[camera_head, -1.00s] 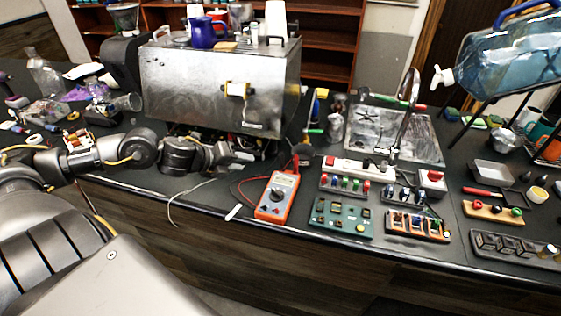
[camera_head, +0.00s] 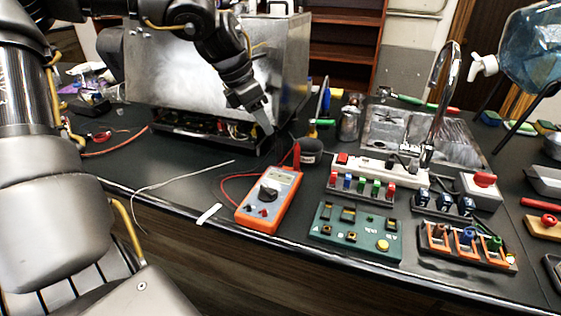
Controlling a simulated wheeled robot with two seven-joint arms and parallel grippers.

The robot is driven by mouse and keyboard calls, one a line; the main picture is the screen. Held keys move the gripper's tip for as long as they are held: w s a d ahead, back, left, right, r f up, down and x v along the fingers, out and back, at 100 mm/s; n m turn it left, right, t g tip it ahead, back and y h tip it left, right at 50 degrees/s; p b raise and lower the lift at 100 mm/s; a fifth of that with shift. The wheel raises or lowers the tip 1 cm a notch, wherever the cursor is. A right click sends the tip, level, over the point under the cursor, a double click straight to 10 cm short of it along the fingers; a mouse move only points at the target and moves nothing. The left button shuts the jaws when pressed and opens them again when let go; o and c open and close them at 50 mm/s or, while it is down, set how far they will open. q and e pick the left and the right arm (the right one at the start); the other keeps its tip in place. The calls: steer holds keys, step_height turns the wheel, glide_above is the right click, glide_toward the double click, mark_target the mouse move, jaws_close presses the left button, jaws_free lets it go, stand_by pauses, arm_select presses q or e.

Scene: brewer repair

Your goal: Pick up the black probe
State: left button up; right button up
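An orange multimeter (camera_head: 269,199) lies near the front edge of the counter, with a red lead (camera_head: 230,182) curving off it. Behind it stands a dark rounded holder-like piece (camera_head: 309,153) with a slim red part (camera_head: 296,156) at its left side. I cannot clearly make out the black probe; dark thin shapes near that piece blend into the counter. My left gripper (camera_head: 262,118) hangs in the air, pointing down, in front of the steel brewer and up and left of the dark piece. Its fingers are seen edge-on, so their opening is unclear. My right gripper is out of view.
The steel brewer box (camera_head: 175,75) stands behind, its open base showing wiring. A green board (camera_head: 355,231), a fuse rack (camera_head: 361,189) and a white power strip (camera_head: 380,170) sit to the right. A pale loose wire (camera_head: 180,180) lies on the clear counter at left.

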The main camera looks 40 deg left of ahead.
mark_target(278, 145)
arm_select(q)
steer(key=x, duration=0.4)
steer(key=shift+w+f, duration=0.1)
steer(key=shift+w, duration=0.1)
steer(key=shift+d+f, duration=0.15)
steer(key=shift+f, duration=0.2)
steer(key=shift+w+f, duration=0.1)
steer(key=shift+f, duration=0.15)
steer(key=p+x, duration=0.1)
steer(key=x, duration=0.2)
steer(key=shift+w+d+f, duration=0.1)
steer(key=shift+w+f, duration=0.05)
steer(key=shift+w, duration=0.1)
steer(key=shift+w+f, duration=0.15)
steer(key=shift+f, duration=0.4)
steer(key=shift+c, duration=0.3)
jaws_close()
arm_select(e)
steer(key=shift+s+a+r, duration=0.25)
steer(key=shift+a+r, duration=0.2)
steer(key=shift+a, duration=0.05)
